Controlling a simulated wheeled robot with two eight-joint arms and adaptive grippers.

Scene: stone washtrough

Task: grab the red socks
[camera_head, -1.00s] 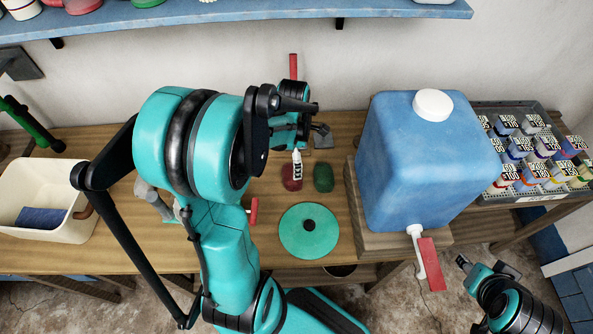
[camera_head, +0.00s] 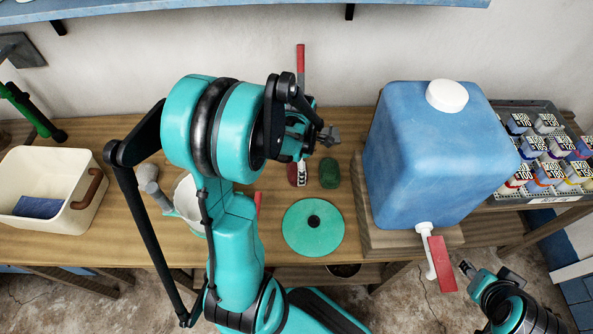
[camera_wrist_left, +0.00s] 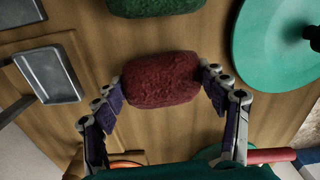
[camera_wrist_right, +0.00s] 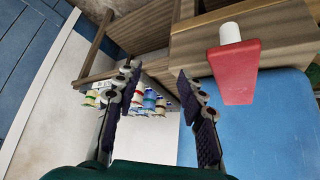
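The red socks (camera_head: 293,176), a dark red rolled bundle, lie on the wooden table, partly hidden by my left arm in the head view. In the left wrist view the red socks (camera_wrist_left: 162,80) sit between the spread fingers of my left gripper (camera_wrist_left: 161,75). One fingertip is at each end of the bundle; whether they touch it I cannot tell. In the head view my left gripper (camera_head: 301,172) is mostly hidden behind its own wrist. My right gripper (camera_wrist_right: 158,78) is open and empty, low at the right in front of the table.
A green bundle (camera_head: 330,173) lies close beside the red socks. A teal lid (camera_head: 313,227) lies in front, and a grey metal piece (camera_head: 329,136) lies behind. A big blue water container (camera_head: 435,150) stands to the right, a cream basin (camera_head: 85,190) at the left.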

